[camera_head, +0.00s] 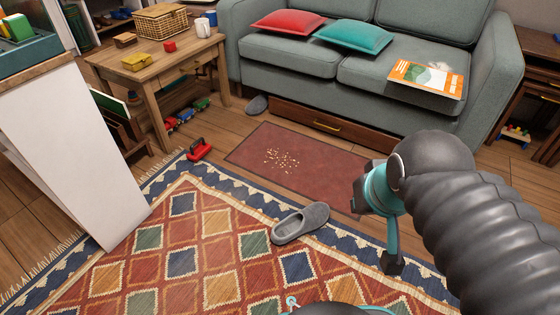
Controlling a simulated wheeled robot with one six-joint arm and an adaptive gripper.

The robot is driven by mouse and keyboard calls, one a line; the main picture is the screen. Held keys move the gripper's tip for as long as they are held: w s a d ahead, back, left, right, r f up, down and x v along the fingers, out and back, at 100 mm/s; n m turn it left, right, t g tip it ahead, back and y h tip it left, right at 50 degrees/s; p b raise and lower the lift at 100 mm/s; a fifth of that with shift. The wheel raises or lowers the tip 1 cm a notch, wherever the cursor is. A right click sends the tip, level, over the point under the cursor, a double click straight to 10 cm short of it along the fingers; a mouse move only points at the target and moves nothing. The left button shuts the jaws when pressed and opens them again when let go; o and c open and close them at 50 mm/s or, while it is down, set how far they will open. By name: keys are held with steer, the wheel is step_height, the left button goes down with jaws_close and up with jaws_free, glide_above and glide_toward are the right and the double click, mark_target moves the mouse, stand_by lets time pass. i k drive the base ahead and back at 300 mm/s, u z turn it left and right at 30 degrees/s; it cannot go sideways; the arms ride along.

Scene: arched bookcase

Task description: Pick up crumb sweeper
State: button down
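The likely crumb sweeper is a small red block with a dark handle (200,151). It sits on the wooden floor by the rug's far edge, left of the crumbs. A patch of pale crumbs (281,160) lies on a dark red mat (325,170) in front of the sofa. My arm reaches in from the right, and my gripper (381,215) is at its end, in front of the mat's right part and well to the right of the sweeper. Its fingers are partly hidden and I cannot tell their opening.
A grey slipper (300,223) lies on the rug's edge (203,207), another (257,104) by the sofa (290,54). A white panel (75,150) stands at left.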

mark_target(195, 154)
steer(key=u, duration=0.3)
steer(key=k, duration=0.4)
steer(key=u, duration=1.65)
steer(key=i, duration=1.5)
steer(key=z, duration=1.05)
steer(key=i, duration=0.85)
steer(key=z, duration=0.8)
